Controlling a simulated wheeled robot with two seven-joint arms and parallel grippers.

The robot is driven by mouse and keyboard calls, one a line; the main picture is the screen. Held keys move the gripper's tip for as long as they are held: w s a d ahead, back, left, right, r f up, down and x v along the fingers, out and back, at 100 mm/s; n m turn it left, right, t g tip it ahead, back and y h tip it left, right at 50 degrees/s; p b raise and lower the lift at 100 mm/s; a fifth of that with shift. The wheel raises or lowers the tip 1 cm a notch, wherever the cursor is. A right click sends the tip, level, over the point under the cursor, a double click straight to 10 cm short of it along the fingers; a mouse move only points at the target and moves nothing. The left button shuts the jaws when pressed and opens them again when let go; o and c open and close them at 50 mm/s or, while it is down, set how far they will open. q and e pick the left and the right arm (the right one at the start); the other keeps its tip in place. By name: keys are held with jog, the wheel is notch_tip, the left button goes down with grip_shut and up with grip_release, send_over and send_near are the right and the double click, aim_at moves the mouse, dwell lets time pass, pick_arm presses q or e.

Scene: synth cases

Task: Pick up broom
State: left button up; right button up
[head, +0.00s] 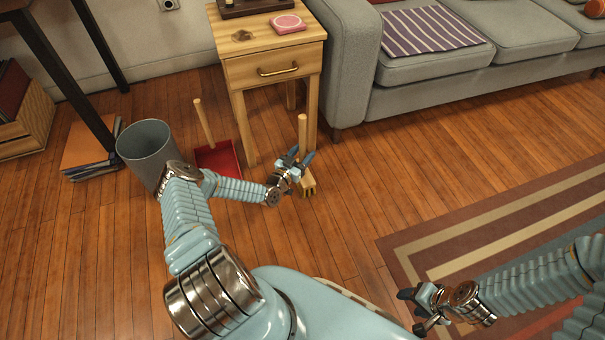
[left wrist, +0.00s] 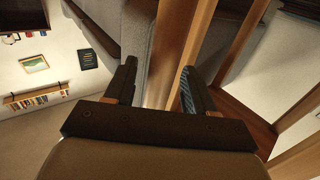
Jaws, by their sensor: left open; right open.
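The broom has a short wooden handle (head: 302,128) standing upright and a head with yellow bristles (head: 308,190) low by the floor, in front of the side table. My left gripper (head: 300,157) is open at the broom, its fingers overlapping the lower handle in the head view. My right gripper (head: 415,309) is open and empty over the striped rug, far from the broom.
A wooden side table (head: 273,70) stands just behind the broom. A red dustpan (head: 219,158) with a wooden handle and a grey bin (head: 143,146) are to the left. A grey sofa (head: 345,60) is behind right. Floor between broom and rug (head: 395,250) is clear.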

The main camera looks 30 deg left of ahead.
pick_arm(q)
grip_shut()
jog(key=shift+r, duration=0.1)
dwell(0.4)
